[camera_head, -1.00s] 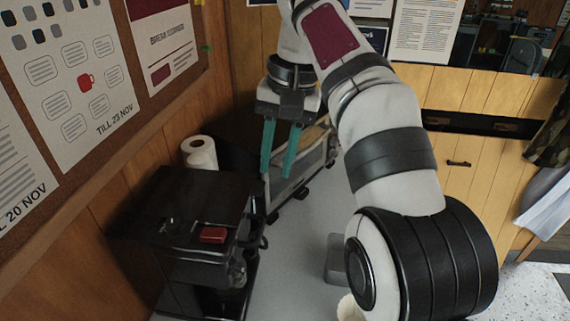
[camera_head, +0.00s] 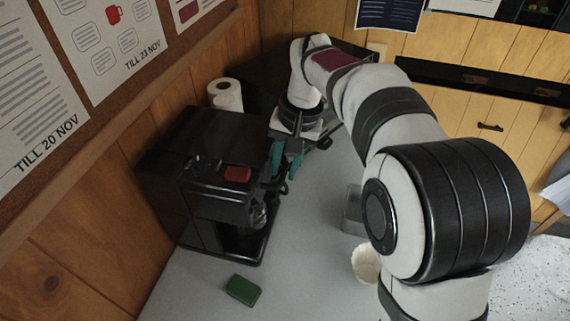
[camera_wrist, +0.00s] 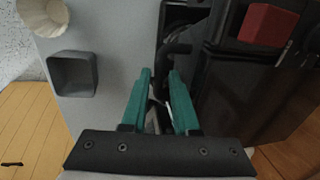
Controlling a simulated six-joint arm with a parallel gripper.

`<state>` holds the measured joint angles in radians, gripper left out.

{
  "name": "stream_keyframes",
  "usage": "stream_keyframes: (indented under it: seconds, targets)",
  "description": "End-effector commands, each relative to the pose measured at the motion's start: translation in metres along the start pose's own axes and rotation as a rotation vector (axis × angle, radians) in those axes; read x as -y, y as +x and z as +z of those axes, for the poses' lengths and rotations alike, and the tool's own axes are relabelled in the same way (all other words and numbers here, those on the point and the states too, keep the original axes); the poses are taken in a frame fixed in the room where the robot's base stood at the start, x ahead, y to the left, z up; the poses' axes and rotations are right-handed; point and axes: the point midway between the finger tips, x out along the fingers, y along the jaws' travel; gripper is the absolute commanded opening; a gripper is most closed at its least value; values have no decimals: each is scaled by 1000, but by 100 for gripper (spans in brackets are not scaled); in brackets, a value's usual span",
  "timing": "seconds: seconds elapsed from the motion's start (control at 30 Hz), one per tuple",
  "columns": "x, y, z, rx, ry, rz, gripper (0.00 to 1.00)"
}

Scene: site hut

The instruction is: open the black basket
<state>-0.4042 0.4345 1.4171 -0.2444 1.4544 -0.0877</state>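A black coffee machine (camera_head: 225,140) with a red part (camera_head: 237,174) on top stands by the left wall. It fills the right of the wrist view, where the red part (camera_wrist: 266,25) also shows. I cannot clearly make out a separate black basket; a black handle-like piece (camera_wrist: 178,48) sticks out of the machine's side. My gripper (camera_head: 285,160) has two teal fingers and is beside the machine's far right side. In the wrist view the fingers (camera_wrist: 160,73) are apart, with a gap between them, just short of that piece. I cannot tell whether they touch anything.
A white paper roll (camera_head: 226,97) stands behind the machine. A grey open container (camera_head: 352,210) and a cream cup (camera_head: 366,263) stand to the right. A green block (camera_head: 243,290) lies in front. The grey counter (camera_head: 310,245) is clear between them.

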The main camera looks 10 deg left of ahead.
Motion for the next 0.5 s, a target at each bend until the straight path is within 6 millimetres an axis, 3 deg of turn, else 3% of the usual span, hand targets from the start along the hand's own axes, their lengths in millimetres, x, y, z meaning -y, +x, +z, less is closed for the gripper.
stream_keyframes:
  seconds: [0.13,0.3,0.5]
  targets:
    - [0,0,0,0,0,0,28]
    - [0,0,0,0,-1,0,0]
    - [0,-1,0,0,-1,0,0]
